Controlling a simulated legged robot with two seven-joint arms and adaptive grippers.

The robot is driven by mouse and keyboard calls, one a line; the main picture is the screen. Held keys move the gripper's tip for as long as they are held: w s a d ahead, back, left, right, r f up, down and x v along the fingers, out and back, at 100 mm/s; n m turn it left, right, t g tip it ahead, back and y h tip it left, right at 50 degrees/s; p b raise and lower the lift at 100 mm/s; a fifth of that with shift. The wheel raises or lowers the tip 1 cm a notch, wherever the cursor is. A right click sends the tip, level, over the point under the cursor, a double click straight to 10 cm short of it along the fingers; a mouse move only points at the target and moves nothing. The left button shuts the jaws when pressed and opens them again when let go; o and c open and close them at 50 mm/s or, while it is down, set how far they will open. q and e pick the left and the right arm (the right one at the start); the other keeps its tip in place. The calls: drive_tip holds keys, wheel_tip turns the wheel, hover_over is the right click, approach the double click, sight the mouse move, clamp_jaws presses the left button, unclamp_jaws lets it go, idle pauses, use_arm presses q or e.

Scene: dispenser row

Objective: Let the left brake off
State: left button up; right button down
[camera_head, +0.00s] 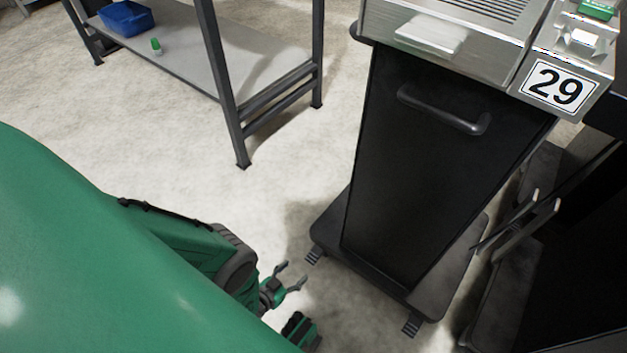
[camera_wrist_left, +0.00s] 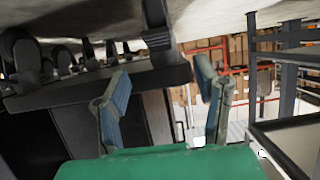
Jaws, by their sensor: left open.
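The left brake (camera_head: 314,256) is a small dark ridged pedal at the front left corner of the cart base; I cannot tell whether it is up or down. A ridged pedal (camera_wrist_left: 158,40), likely the same one, shows in the wrist view, which looks upside down. A second pedal (camera_head: 411,326) sits at the front right corner. My left gripper (camera_head: 293,273) is open and empty, low down and just left of the left brake, apart from it. Its spread fingers (camera_wrist_left: 163,74) frame the base edge in the wrist view. My right gripper is not in view.
The black cart (camera_head: 430,170) has a bar handle (camera_head: 440,110) and stands under a metal dispenser marked 29 (camera_head: 556,86). Another dark cart (camera_head: 560,290) is close on the right. A shelf table (camera_head: 190,50) with a blue bin (camera_head: 126,18) stands behind; floor between is clear.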

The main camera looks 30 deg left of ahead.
sight(313, 255)
use_arm(q)
drive_tip(key=b+x, duration=0.1)
drive_tip(key=x, duration=0.3)
drive_tip(key=d+b+x, duration=0.1)
drive_tip(key=x, duration=0.1)
drive_tip(key=shift+b, duration=0.35)
drive_tip(key=w, duration=0.1)
drive_tip(key=w+f+b, duration=0.2)
drive_tip(key=w, duration=0.1)
drive_tip(key=shift+a+f, duration=0.1)
drive_tip(key=shift+a, duration=0.25)
drive_tip(key=shift+w+d, duration=0.2)
drive_tip(key=shift+w, duration=0.15)
drive_tip(key=shift+d+r, duration=0.15)
drive_tip(key=shift+r, duration=0.05)
drive_tip(key=c, duration=1)
clamp_jaws()
drive_tip(key=shift+s+a, duration=0.1)
drive_tip(key=shift+a, duration=0.15)
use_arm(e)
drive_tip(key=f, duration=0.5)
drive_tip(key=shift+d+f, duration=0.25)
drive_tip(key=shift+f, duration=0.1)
